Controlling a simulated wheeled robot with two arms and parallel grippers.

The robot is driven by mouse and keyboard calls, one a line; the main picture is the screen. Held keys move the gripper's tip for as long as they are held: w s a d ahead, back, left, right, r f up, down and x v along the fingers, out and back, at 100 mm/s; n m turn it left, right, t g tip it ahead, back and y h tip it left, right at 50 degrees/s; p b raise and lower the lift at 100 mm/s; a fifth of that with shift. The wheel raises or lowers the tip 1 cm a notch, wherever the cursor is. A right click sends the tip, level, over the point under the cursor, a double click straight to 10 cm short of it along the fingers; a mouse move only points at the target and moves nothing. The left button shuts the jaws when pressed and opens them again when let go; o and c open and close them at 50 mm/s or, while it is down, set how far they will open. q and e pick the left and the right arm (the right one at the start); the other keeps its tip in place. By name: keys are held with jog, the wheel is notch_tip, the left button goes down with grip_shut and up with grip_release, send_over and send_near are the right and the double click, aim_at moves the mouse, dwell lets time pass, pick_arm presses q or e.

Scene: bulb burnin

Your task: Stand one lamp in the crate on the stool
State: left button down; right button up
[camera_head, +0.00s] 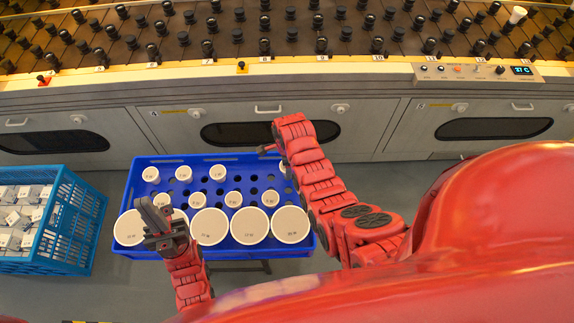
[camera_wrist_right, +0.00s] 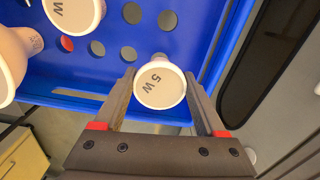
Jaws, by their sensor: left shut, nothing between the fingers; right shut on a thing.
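The blue crate (camera_head: 142,243) stands low in front of the long grey cabinet, with a grid of round holes in its top. Several lamps with white round faces stand in it: large ones such as this lamp (camera_head: 249,226) along the near edge and smaller ones such as this lamp (camera_head: 217,172) behind. My right gripper (camera_wrist_right: 160,100) is shut on a small lamp marked 5 W (camera_wrist_right: 158,88), over the crate's right end; in the head view it mostly hides this lamp. I cannot tell whether the lamp's base is in a hole. My left gripper (camera_head: 158,219) is shut and empty above the crate's near left corner.
A lighter blue crate (camera_head: 72,224) with several boxes stands on the floor at left. The cabinet (camera_head: 255,110) runs along the back, with rows of dark sockets on top and a control panel (camera_head: 478,71) at right. Empty holes show among the small lamps.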

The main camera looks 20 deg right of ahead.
jog(key=shift+f+b, duration=0.9)
jog(key=shift+f, duration=0.55)
jog(key=o, duration=1.3)
notch_tip(320, 180, up, 9)
jog(key=shift+f+b, duration=0.1)
jog(key=shift+b, duration=0.4)
notch_tip(320, 180, up, 9)
jog(key=p, duration=0.7)
jog(key=shift+f, duration=0.2)
